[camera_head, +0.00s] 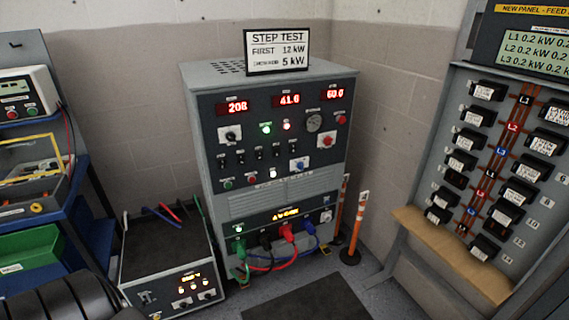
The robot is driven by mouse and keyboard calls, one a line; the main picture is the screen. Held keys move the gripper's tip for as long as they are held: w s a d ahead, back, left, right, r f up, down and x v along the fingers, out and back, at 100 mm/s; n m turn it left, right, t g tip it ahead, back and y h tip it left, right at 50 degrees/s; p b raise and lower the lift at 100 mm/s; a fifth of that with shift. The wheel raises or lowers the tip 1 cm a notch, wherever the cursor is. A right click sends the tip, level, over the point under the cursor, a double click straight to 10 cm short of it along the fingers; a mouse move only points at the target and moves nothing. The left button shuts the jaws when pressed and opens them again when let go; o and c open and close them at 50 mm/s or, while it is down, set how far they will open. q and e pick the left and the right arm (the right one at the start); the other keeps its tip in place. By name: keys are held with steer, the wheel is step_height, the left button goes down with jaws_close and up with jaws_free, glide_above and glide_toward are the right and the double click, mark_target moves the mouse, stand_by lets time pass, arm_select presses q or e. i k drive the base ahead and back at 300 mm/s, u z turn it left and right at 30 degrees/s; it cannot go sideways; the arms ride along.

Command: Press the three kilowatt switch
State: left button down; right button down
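A grey load bank cabinet (271,210) stands in the middle against the wall. Its dark front panel has red displays reading about 208, 41.6 and 60.0. Below them is a row of small black toggle switches (259,154), with round buttons and lamps around it. The switch labels are too small to read, so I cannot tell which one is the three kilowatt switch. A sign (278,50) on top reads STEP TEST, FIRST 12 kW, and a second line with 5 kW. Neither of my grippers is in view.
A smaller box (170,262) with lit controls stands on the floor at left. Coloured cables (285,245) hang at the cabinet's lower front. Orange posts (355,230) stand to its right. A breaker panel (500,150) with a wooden ledge (455,250) is at right, a blue rack (70,190) at left.

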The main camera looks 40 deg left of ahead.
mark_target(241, 158)
steer(key=u, duration=0.1)
steer(key=i, duration=1.1)
steer(key=u, duration=0.65)
